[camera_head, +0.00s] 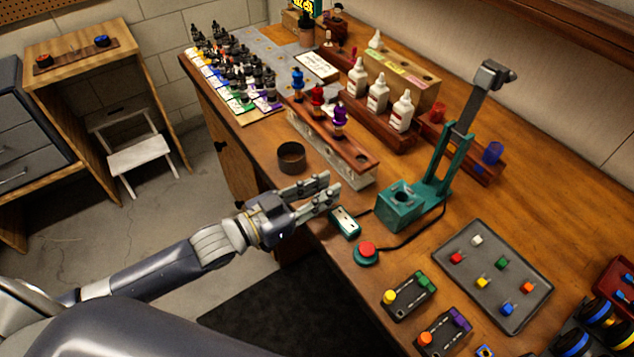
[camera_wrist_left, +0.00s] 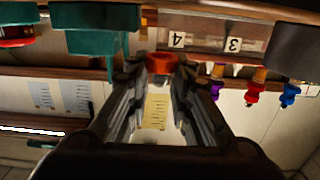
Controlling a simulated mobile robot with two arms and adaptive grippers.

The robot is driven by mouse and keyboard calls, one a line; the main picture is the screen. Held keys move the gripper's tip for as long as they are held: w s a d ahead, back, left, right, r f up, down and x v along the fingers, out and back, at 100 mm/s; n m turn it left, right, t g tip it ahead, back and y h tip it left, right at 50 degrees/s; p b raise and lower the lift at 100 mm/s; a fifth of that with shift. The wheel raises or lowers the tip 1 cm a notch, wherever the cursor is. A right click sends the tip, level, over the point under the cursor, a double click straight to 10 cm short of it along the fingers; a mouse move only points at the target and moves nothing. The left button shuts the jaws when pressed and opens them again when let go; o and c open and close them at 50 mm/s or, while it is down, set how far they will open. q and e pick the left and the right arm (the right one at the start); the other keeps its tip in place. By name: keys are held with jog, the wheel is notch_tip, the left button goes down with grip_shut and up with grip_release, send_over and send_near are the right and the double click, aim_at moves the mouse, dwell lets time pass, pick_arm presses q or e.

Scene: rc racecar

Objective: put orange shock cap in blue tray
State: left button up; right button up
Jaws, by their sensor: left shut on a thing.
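My left gripper (camera_head: 328,190) is over the bench's front edge, just in front of the wooden shock stand (camera_head: 330,141). In the left wrist view its fingers close around an orange-red round piece, which I take for the orange shock cap (camera_wrist_left: 161,63). A pale yellow marked piece (camera_wrist_left: 155,111) shows between the fingers; I cannot tell whether it is joined to the cap. The fingers hide the held piece in the head view. No clearly blue tray shows; a dark grey tray (camera_head: 455,246) with several small coloured pieces lies to the right. My right gripper is not in view.
Blue (camera_head: 298,79), red (camera_head: 317,98) and purple (camera_head: 340,115) shocks stand in the stand. A teal stand (camera_head: 402,208), red button (camera_head: 367,249) and cable lie right of the gripper. Dark blocks with yellow-green (camera_head: 410,294) and orange-purple (camera_head: 443,335) caps sit near the front edge.

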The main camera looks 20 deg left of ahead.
pick_arm(q)
jog(key=shift+w+a, duration=0.45)
jog(key=shift+w, duration=0.2)
jog(key=shift+w+a, duration=0.4)
jog(key=shift+w, duration=0.25)
jog(key=shift+w+a+f, duration=0.1)
jog(key=shift+w+a, duration=0.25)
jog(key=shift+w, duration=0.15)
notch_tip(320, 180, down, 2)
jog(key=shift+s+d+p, duration=0.1)
jog(key=shift+s+p, duration=0.05)
jog(key=shift+p, duration=0.25)
jog(key=shift+f+p, duration=0.25)
jog(key=shift+p, duration=0.1)
jog(key=shift+f, duration=0.35)
jog(key=shift+f, duration=0.1)
